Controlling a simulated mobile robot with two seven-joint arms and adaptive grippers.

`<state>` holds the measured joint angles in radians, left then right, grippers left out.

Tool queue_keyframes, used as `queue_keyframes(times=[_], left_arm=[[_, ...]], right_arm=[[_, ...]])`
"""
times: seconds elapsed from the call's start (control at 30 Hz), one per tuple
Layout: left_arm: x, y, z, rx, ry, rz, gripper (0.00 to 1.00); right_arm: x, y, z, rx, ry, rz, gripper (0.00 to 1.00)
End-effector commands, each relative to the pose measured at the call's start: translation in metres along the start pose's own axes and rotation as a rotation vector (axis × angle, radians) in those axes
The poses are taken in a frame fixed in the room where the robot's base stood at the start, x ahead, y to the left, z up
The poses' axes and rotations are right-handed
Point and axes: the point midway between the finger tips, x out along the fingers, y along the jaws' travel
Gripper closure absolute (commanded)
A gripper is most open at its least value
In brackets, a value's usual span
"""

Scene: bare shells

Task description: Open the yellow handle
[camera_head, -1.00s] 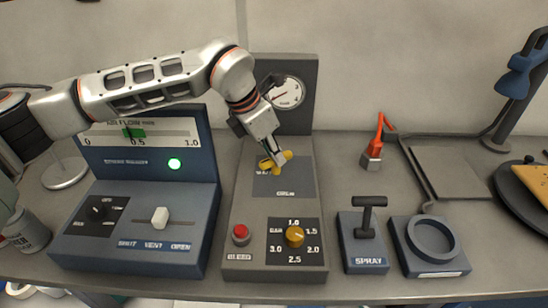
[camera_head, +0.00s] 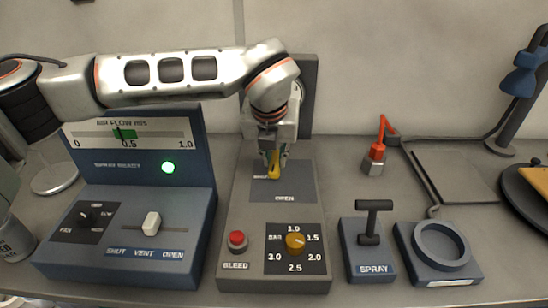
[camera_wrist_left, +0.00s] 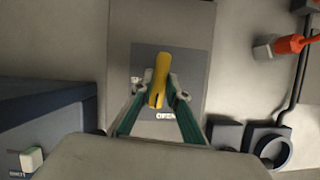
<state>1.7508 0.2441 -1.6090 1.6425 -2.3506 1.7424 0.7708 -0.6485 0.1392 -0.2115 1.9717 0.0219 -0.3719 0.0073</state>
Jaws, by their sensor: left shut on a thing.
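The yellow handle (camera_head: 273,169) is on the dark plate at the back of the grey middle panel (camera_head: 240,200). My left gripper (camera_head: 275,160) comes down over it from above and is shut on it, hiding part of it. In the left wrist view the handle (camera_wrist_left: 160,75) lies between the two green-sided fingers (camera_wrist_left: 164,98). There it runs nearly straight up and down the picture, its near end just above the "OPEN" lettering. The other lettering is to its left, partly readable. My right gripper is not in view.
The same panel carries a red bleed button (camera_head: 237,241), an orange knob (camera_head: 295,242) and a gauge behind my arm. A blue slider console (camera_head: 125,235) stands to the left. A spray lever (camera_head: 370,220) and a ring holder (camera_head: 440,245) stand to the right.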

Motion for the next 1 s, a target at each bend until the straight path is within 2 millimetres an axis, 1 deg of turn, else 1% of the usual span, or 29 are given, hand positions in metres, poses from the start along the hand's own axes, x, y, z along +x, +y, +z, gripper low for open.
queue_keyframes(times=[0.3,0.83,0.87,0.9,1.0], left_arm=[[-0.0012,-0.0009,0.0010,-0.103,-0.002,0.042,1.00],[-0.0014,-0.0009,0.0012,-0.122,-0.002,0.049,1.00],[-0.0014,-0.0009,0.0012,-0.122,-0.002,0.049,0.77],[-0.0013,-0.0009,0.0012,-0.122,-0.002,0.049,0.68],[-0.0010,-0.0009,0.0009,-0.121,-0.001,0.049,0.68]], right_arm=[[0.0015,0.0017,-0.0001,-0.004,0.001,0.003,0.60],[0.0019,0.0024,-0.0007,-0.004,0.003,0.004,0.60],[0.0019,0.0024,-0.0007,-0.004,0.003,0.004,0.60],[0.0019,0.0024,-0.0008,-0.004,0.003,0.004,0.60],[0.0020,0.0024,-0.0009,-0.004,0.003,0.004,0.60]])
